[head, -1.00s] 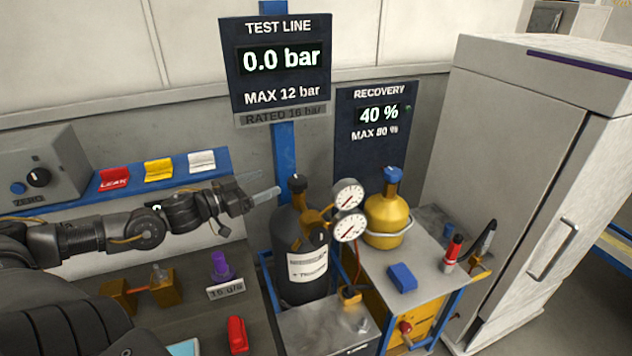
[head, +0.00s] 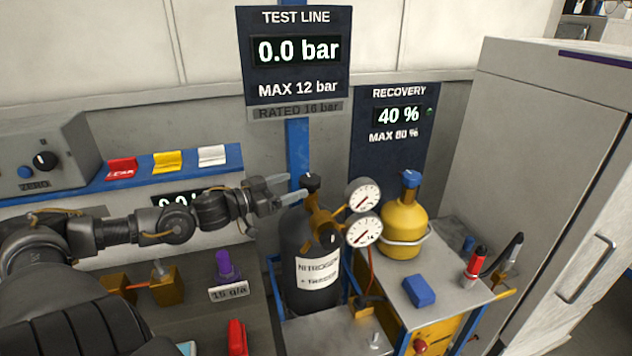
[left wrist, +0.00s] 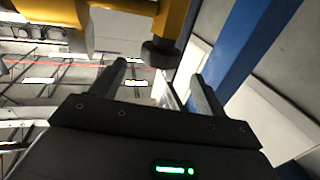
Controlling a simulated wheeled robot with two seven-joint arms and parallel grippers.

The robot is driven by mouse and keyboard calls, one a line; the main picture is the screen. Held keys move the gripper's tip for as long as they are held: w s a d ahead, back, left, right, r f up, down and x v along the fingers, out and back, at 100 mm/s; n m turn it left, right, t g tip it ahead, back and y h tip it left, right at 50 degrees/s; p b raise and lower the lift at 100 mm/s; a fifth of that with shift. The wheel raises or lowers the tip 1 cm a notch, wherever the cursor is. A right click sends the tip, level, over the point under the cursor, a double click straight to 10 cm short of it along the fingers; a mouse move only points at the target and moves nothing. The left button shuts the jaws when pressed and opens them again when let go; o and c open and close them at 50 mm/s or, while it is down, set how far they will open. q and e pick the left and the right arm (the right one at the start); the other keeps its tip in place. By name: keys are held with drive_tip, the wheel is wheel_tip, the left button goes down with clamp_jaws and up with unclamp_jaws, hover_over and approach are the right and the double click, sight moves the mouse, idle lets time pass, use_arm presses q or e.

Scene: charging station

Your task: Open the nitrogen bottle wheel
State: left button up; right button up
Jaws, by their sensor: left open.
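The nitrogen bottle (head: 292,240) is a dark grey cylinder with a white label, standing upright behind a metal box. Its small black wheel (head: 311,181) sits on top of a brass valve. My left gripper (head: 294,188) is open, with its fingers just left of the wheel in the head view. In the left wrist view the dark wheel (left wrist: 160,54) shows beyond and between the two open fingers (left wrist: 160,85), below a yellow-brass stem. I cannot tell whether a finger touches it. My right gripper is not in view.
Two round gauges (head: 363,212) stand just right of the valve. A blue post (head: 297,150) rises behind the bottle. A yellow cylinder (head: 404,222) and a blue block (head: 419,291) are on the cart at right. The test line display (head: 297,50) reads 0.0 bar.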

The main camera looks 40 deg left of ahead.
sight(316, 176)
use_arm(q)
drive_tip(key=shift+w+d+r, duration=0.1)
drive_tip(key=shift+w, duration=0.45)
drive_tip(key=shift+w+d, duration=0.3)
drive_tip(key=shift+w, duration=0.25)
drive_tip(key=p+x, duration=0.1)
drive_tip(key=x, duration=0.3)
drive_tip(key=shift+w, duration=0.15)
drive_tip(key=shift+w+d, duration=0.3)
drive_tip(key=shift+w, duration=0.35)
drive_tip(key=shift+c, duration=0.3)
drive_tip(key=c, duration=0.9)
drive_tip(key=shift+p, duration=0.35)
